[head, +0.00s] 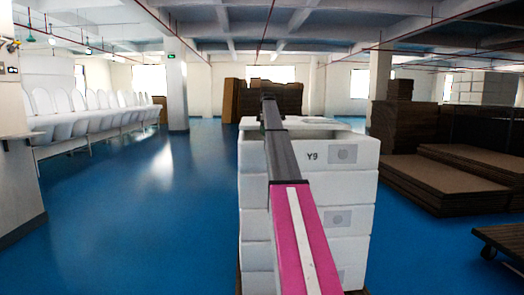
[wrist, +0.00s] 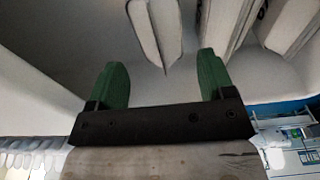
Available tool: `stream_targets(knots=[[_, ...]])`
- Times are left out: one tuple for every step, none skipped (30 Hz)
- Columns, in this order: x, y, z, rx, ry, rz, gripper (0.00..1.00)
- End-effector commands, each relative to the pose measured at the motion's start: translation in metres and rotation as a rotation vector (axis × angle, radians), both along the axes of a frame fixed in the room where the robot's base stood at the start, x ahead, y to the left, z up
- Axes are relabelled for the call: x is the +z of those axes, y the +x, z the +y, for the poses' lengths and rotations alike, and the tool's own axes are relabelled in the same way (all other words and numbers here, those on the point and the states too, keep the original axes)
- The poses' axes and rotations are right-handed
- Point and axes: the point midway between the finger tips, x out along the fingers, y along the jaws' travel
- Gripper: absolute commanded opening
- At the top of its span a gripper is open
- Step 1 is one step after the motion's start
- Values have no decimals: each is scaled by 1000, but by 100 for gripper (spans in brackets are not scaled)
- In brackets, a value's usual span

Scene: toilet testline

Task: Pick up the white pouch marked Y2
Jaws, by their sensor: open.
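I see no pouch that I can make out as marked Y2. In the head view, a stack of white boxes (head: 307,192) stands ahead, and the top box has a dark mark that looks like Y9. My arm reaches over the stack, and my gripper is not clear there. In the wrist view, my gripper (wrist: 162,62) has two green fingers, spread apart with nothing between them. Pale grey-white surfaces and hanging white pieces (wrist: 145,28) lie beyond the fingertips. Whether any of these is the pouch, I cannot tell.
A row of white toilets (head: 88,115) lines the left wall. Brown board stacks (head: 450,180) stand at the right, and a low cart (head: 500,245) sits at the lower right. The blue floor (head: 150,225) left of the boxes is clear.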

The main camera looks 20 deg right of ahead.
Motion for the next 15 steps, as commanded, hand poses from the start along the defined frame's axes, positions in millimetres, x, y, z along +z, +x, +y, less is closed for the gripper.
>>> stream_targets(knots=[[-9, -1, 1, 0, 0, 1, 75], [-13, -1, 2, 0, 0, 1, 75], [-18, 0, 2, 0, 0, 0, 75], [-21, 0, 3, 0, 0, 0, 75], [-23, 0, 3, 0, 0, 0, 75], [-25, 0, 3, 0, 0, -1, 75], [-27, 1, 3, 0, 0, -1, 75], [-28, 1, 3, 0, 0, -1, 75], [-30, 1, 3, 0, 0, 0, 75], [-32, 1, 4, 0, 0, 0, 75], [-35, 1, 4, 0, 0, 0, 75], [-40, 1, 5, 0, 0, 1, 75], [-44, 2, 5, 0, 0, 1, 75], [-48, 2, 5, 0, 0, 1, 75], [-54, 2, 6, 0, 0, 1, 75]])
